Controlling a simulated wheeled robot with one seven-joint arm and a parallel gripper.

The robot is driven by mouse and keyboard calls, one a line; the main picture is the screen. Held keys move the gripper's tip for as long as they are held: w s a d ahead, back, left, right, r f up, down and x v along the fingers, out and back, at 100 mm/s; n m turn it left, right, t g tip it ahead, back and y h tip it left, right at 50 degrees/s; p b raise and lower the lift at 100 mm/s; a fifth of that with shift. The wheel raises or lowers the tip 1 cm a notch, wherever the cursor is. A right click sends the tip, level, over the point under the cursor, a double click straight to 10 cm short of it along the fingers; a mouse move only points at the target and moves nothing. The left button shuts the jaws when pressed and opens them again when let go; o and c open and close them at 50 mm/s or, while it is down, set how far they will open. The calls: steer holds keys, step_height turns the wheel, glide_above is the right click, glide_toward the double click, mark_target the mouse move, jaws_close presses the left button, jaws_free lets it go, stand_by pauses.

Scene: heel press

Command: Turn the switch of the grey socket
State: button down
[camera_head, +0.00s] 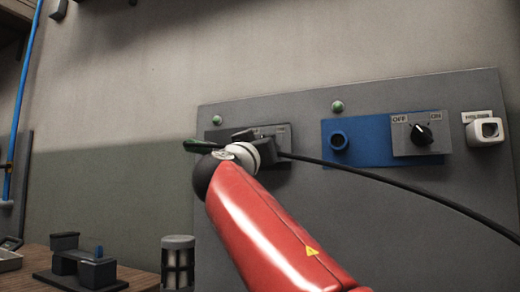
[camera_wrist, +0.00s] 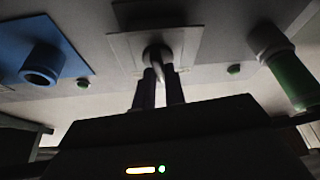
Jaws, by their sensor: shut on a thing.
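The grey socket (camera_head: 280,178) is on the left of the wall panel, largely hidden behind my gripper (camera_head: 264,146) and red arm in the head view. In the wrist view its light grey switch plate (camera_wrist: 190,42) faces me, with a round dark knob (camera_wrist: 157,54) in the middle. My gripper (camera_wrist: 159,80) is at the plate, its two fingers closed on the switch's knob. The knob's setting cannot be read. A green cylinder with a pale collar (camera_wrist: 292,80) stands out to the right in the wrist view; its green end (camera_head: 201,146) shows left of my wrist in the head view.
The blue socket (camera_head: 338,140) is to the right, with its own OFF/ON knob (camera_head: 421,135). A white box (camera_head: 485,130) is at the far right. A black cable (camera_head: 400,184) runs across the panel. A bench with dark fixtures (camera_head: 85,266) is lower left.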

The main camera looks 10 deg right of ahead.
steer(key=n+y, duration=0.1)
steer(key=n, duration=0.2)
steer(key=n+y+p, duration=0.1)
steer(key=n+y, duration=0.1)
steer(key=n, duration=0.1)
steer(key=shift+r+n+t, duration=0.1)
steer(key=shift+n+t, duration=0.3)
steer(key=shift+d+n+y+p, duration=0.1)
steer(key=shift+n+y+p, duration=0.2)
steer(key=shift+y, duration=0.1)
steer(key=c, duration=1.5)
jaws_free()
steer(key=shift+o, duration=0.2)
steer(key=b+v, duration=0.3)
steer(key=v, duration=0.5)
